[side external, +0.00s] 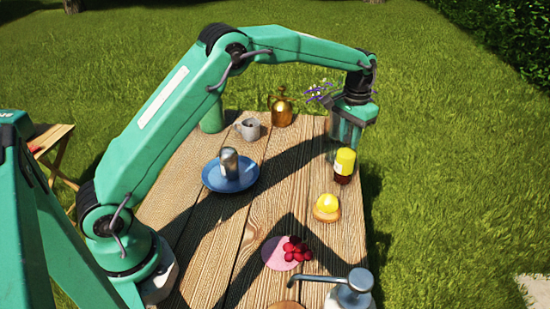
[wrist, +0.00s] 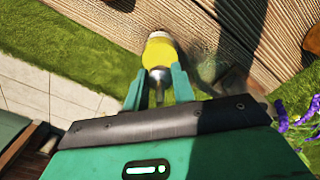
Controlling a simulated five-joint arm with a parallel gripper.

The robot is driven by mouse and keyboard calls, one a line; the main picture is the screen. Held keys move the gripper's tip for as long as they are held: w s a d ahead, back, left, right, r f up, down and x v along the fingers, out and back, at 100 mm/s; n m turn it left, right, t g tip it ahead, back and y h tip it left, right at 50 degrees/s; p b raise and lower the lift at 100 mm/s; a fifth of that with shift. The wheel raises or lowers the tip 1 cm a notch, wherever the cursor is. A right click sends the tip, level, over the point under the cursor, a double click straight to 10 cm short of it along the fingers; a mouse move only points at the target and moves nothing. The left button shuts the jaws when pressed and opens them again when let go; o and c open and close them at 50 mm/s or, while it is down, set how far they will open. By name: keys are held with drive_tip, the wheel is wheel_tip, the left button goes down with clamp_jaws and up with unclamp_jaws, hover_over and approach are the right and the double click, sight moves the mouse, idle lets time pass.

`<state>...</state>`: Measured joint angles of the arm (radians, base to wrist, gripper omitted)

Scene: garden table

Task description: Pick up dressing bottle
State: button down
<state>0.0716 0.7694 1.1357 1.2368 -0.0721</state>
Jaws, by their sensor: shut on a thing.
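The dressing bottle, with a yellow top and dark red lower part (side external: 344,167), is upright at the table's far right edge in the side view. Its yellow top also shows in the wrist view (wrist: 160,52), with a narrow pale tip pointing toward my gripper. My gripper (side external: 346,143) reaches down from above onto the bottle. In the wrist view its two green fingers (wrist: 157,88) are on either side of the tip, shut on the bottle. Whether the bottle's base touches the table is hard to tell.
A clear vase with purple flowers (side external: 319,92) stands close behind my gripper. A blue plate with a metal shaker (side external: 229,163), a grey mug (side external: 249,129) and a golden pot (side external: 281,112) stand left.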

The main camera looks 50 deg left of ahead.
drive_tip(key=shift+r, duration=0.15)
drive_tip(key=shift+r, duration=1.85)
drive_tip(key=s+d+r, duration=0.6)
drive_tip(key=d+r, duration=0.1)
drive_tip(key=d, duration=0.2)
drive_tip(key=shift+s+d, duration=0.3)
drive_tip(key=shift+s, duration=0.05)
drive_tip(key=shift+a, duration=0.1)
